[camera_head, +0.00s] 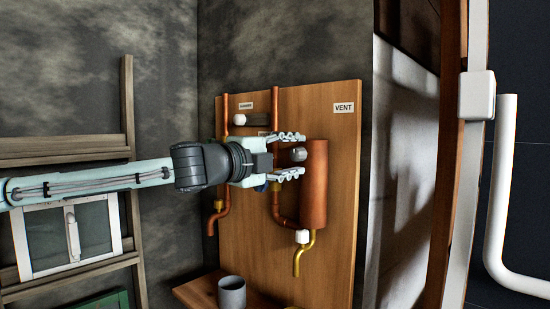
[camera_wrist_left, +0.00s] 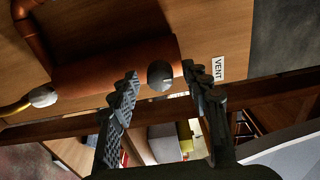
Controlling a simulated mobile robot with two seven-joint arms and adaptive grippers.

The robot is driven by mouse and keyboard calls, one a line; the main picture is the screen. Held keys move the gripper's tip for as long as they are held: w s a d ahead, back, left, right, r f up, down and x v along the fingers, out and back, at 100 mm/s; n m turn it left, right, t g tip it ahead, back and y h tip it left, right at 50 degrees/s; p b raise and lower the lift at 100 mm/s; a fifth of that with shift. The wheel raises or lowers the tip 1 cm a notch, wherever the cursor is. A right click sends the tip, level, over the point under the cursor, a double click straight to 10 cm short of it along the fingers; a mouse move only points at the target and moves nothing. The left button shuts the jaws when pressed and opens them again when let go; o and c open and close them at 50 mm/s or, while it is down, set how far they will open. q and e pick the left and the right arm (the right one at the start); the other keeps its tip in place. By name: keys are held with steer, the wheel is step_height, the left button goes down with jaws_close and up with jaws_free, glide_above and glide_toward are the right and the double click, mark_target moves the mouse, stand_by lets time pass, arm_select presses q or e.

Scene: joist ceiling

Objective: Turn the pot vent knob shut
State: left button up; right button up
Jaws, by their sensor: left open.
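The vent knob (camera_head: 298,154) is a small grey rounded knob at the top of the upright copper pot (camera_head: 314,190), near the VENT label (camera_head: 344,108). In the left wrist view the knob (camera_wrist_left: 160,75) shows between my fingertips, beside the pot (camera_wrist_left: 115,68). My left gripper (camera_head: 303,155) comes in from the left with its fingers spread, one above and one below the knob in the head view. I cannot tell whether either finger touches it. My right gripper is not in view.
A wooden board (camera_head: 342,200) backs the pot and copper pipes (camera_head: 225,150). A white knob (camera_head: 239,120) sits upper left, another (camera_head: 302,237) below the pot above a brass spout (camera_head: 305,258). A grey cup (camera_head: 232,293) stands on the low shelf (camera_head: 195,291).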

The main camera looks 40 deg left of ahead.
arm_select(q)
steer(key=s, duration=1.1)
steer(key=shift+s+a, duration=0.4)
steer(key=shift+a, duration=0.05)
